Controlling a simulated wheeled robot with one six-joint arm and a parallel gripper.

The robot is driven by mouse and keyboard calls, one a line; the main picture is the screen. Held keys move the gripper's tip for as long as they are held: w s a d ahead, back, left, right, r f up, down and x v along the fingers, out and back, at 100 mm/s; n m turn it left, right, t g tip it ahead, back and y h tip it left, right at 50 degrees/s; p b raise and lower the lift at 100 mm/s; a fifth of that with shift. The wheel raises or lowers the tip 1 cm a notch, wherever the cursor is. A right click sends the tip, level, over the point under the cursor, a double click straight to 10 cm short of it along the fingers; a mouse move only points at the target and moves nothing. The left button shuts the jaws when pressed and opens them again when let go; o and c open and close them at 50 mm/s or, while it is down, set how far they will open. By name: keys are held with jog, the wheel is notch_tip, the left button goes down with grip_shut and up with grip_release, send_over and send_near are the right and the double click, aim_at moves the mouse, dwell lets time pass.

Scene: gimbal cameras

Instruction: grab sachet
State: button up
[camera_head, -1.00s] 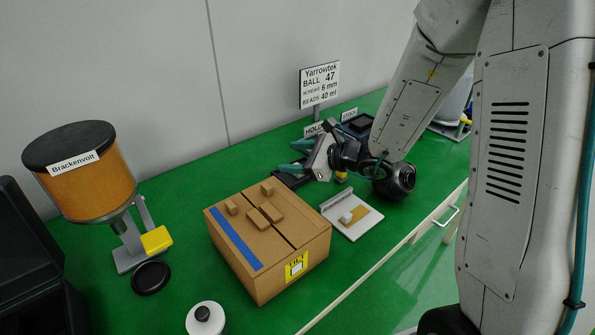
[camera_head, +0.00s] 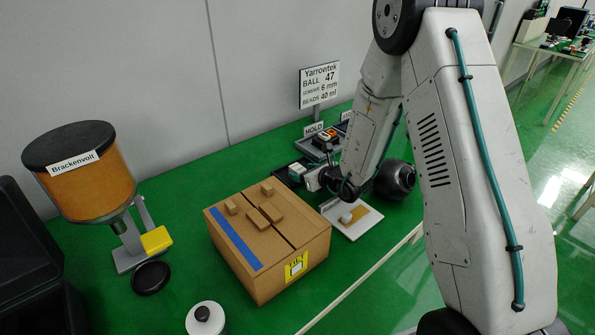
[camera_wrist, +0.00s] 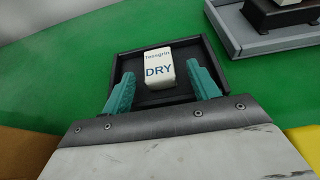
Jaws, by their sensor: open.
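The sachet is between and slightly beyond the fingertips, with a gap on each side. In the head view my gripper (camera_head: 297,170) is over the black tray (camera_head: 282,175) behind the cardboard box, and the arm partly hides this area.
The cardboard box (camera_head: 290,225) with a blue stripe stands just in front of the tray. A white plate (camera_head: 362,225) is to its right. A grey tray (camera_wrist: 262,48) lies beyond at the right. The orange dispenser (camera_head: 85,190) is at the left.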

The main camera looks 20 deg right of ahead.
jog(key=shift+w, duration=0.15)
jog(key=c, duration=1.1)
jog(key=shift+o, duration=0.2)
